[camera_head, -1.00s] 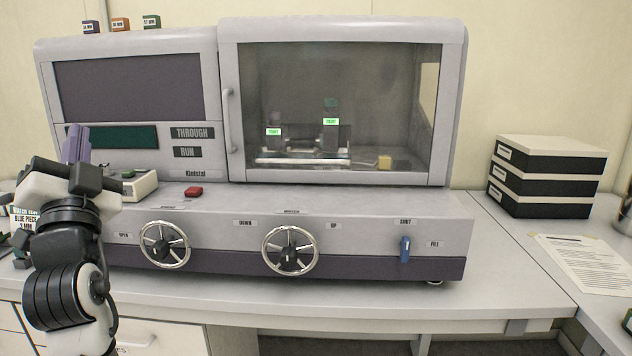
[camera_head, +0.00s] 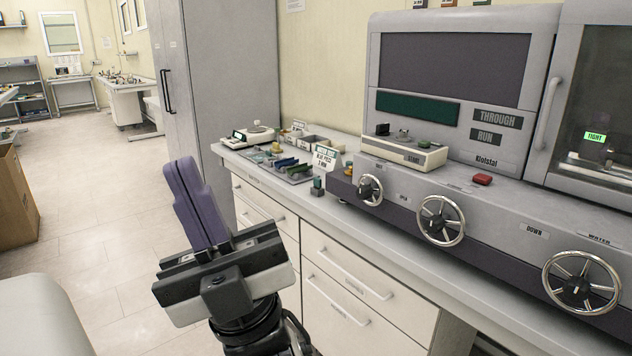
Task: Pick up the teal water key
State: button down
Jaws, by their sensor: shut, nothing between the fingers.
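A small dark teal piece (camera_head: 318,186) stands near the bench's front edge, below a white label card (camera_head: 326,160). It looks like the teal water key, but it is too small to be sure. My gripper (camera_head: 182,168) is in the foreground, left of the bench, with its purple fingers pointing up. The fingers are together and empty. The gripper is apart from the teal piece, which lies to its right in the picture.
A tray (camera_head: 290,180) with several green and blue pieces lies left of the card. A small scale (camera_head: 252,132) stands behind it. The grey machine (camera_head: 480,205) with handwheels fills the right. A tall cabinet (camera_head: 222,75) stands behind. Floor (camera_head: 100,215) at left is clear, with a cardboard box (camera_head: 15,200).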

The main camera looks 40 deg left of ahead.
aim_at(317, 180)
jog(key=u, duration=1.2)
jog(key=i+l+u, duration=0.15)
jog(key=i, duration=0.15)
jog(key=i+l+u, duration=0.1)
jog(key=i, duration=0.2)
